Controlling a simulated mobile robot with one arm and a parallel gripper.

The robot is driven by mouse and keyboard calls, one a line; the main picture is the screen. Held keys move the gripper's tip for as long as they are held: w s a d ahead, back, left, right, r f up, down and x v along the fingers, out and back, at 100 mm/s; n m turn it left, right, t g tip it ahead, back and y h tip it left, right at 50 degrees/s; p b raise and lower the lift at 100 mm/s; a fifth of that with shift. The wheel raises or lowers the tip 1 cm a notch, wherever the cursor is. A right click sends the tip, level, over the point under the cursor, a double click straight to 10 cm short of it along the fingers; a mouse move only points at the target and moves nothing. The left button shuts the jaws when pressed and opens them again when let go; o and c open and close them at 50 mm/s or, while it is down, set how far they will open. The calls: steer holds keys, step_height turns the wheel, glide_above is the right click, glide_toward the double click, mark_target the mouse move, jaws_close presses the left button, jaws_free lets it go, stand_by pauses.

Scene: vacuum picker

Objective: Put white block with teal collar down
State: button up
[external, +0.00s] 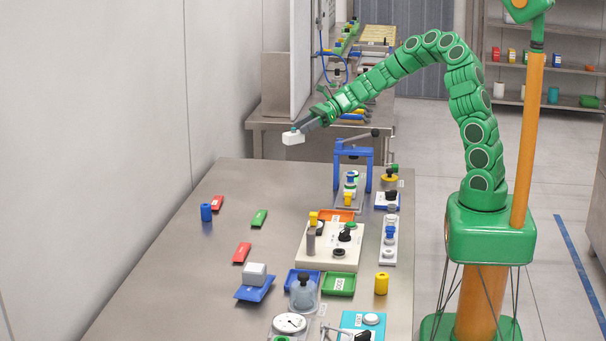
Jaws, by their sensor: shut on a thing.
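The white block with teal collar (292,138) hangs at the tip of my gripper (303,127), in the air above the far end of the steel table (245,180). The teal collar shows as a small patch on top of the block, against the gripper tip. My gripper is shut on it and points down and to the left. The block is clear of the table. Its underside and far side are hidden.
A blue frame (353,152) and a beige panel (320,260) stand right. The table's far left is bare.

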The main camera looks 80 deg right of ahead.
steer(key=s+f, duration=0.3)
steer(key=s, duration=0.4)
steer(key=shift+s+d+f, duration=0.1)
steer(key=shift+d+f, duration=0.05)
steer(key=shift+f, duration=2.25)
steer(key=shift+s+d+f, duration=0.1)
steer(key=shift+d+f, duration=0.05)
steer(key=shift+f, duration=2.2)
steer(key=shift+f, duration=0.1)
steer(key=o, duration=1.1)
steer(key=shift+s+d+r, duration=0.3)
steer(key=shift+s+r, duration=0.05)
steer(key=shift+s, duration=0.05)
steer(key=v, duration=1.1)
steer(key=shift+f, duration=0.1)
